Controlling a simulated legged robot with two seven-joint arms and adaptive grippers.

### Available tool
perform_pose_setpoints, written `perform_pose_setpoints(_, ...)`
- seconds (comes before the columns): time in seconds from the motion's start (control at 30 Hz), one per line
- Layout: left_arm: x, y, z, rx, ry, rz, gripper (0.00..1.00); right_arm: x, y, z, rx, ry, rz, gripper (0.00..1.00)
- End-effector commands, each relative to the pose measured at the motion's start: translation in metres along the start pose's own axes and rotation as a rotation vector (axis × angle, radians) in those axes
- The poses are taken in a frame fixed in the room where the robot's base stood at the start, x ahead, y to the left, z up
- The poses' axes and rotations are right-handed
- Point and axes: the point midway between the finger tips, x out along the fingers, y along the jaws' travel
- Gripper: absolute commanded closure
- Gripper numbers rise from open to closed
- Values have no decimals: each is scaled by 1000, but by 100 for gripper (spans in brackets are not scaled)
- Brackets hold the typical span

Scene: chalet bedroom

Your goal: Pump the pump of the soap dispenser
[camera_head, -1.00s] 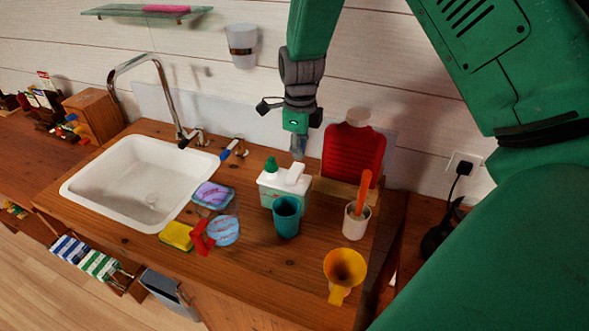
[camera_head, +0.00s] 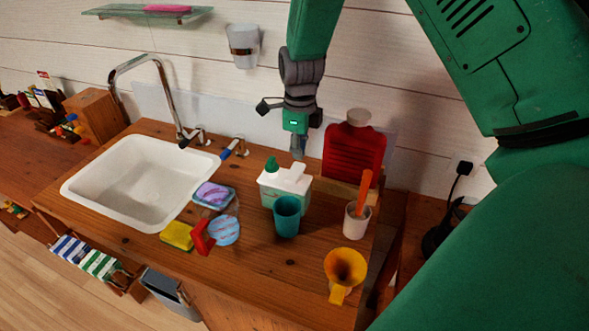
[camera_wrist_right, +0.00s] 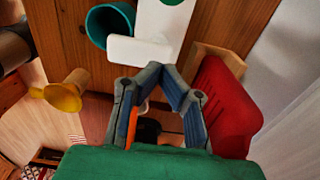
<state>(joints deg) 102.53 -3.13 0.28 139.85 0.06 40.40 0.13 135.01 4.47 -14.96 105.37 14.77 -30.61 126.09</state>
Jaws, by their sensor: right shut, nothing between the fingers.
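The soap dispenser (camera_head: 271,195) stands upright on the wooden counter, white with a pale green body, a green cap (camera_head: 271,164) and a white pump head (camera_head: 294,173). My right gripper (camera_head: 298,155) points down just above the pump head, shut and empty. In the right wrist view the shut fingertips (camera_wrist_right: 153,68) appear beside the flat white pump head (camera_wrist_right: 138,50), and the dispenser's white top (camera_wrist_right: 163,22) lies behind it. I cannot tell whether they touch. My left gripper is not in view.
A teal cup (camera_head: 286,218) stands right in front of the dispenser. A white cup (camera_head: 355,221) with an orange-handled tool and a yellow funnel (camera_head: 345,268) are to the right. Sponges (camera_head: 213,194) and a sink (camera_head: 140,180) are to the left.

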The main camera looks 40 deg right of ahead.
Motion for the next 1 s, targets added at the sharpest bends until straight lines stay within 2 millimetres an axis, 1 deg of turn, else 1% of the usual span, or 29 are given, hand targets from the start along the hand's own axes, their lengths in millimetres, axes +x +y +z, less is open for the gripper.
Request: perform_pose_setpoints(1.0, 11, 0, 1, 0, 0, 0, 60, 30, 0, 0, 0, 0, 0, 100)
